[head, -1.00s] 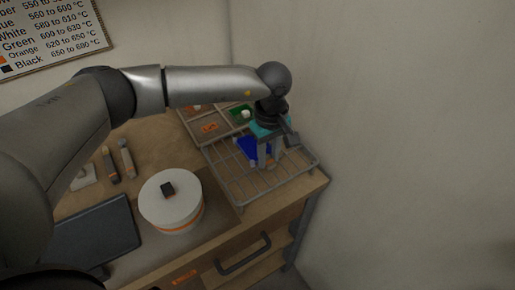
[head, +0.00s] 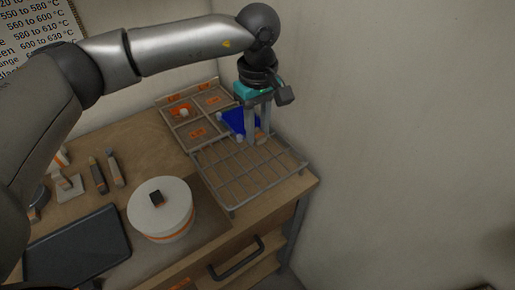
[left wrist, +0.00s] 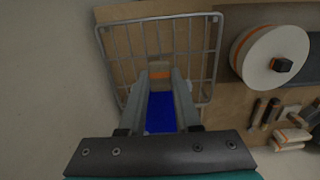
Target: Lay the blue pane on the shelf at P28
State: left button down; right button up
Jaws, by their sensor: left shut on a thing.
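The blue pane (head: 239,122) is held between the fingers of my left gripper (head: 255,141), which is shut on it. In the head view the pane shows at the back edge of the wire rack (head: 231,200), beside the divided tray. Its height above them is hard to tell. In the left wrist view the blue pane (left wrist: 160,112) lies between the two fingers, with an orange patch just beyond it and the wire rack (left wrist: 215,48) around and past the fingertips. I cannot read any label as P28. My right gripper is not in view.
A divided tray (head: 189,123) with orange labels stands behind the rack against the wall. A white round drum (head: 160,208) with a dark knob, a dark flat panel (head: 75,250) and several small tools occupy the left of the bench. The right wall is close beside the gripper.

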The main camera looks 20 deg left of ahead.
pick_arm(q)
notch_tip(320, 180, up, 13)
jog(key=p, duration=0.2)
dwell(0.4)
jog(key=shift+f, duration=0.1)
